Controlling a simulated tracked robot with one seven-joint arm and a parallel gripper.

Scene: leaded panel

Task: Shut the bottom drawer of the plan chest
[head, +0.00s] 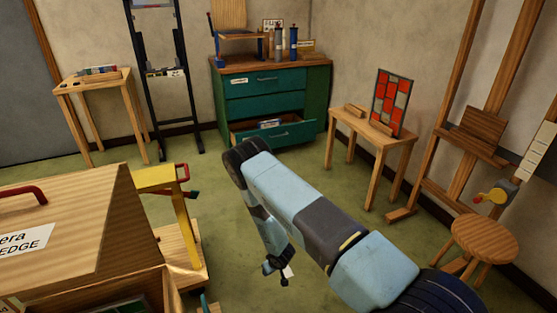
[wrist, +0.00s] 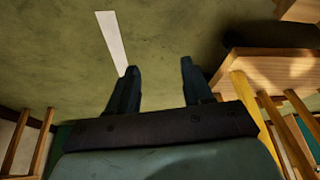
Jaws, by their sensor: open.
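The plan chest (head: 318,103) is green with a wooden top and stands against the back wall in the head view. Its bottom drawer (head: 276,137) is pulled out, and something pale lies inside it. The two drawers above, the top one (head: 266,82) and the middle one (head: 265,103), look shut. My gripper (head: 277,277) hangs low over the floor, well in front of the chest and apart from it. In the wrist view its two dark fingers (wrist: 158,82) are spread with nothing between them.
A small table with a red leaded panel (head: 391,100) stands right of the chest. A round stool (head: 484,240) and easel are further right. A large wooden box (head: 75,215) and yellow-framed cart (head: 158,180) stand at left. Green floor (head: 205,180) lies open before the chest.

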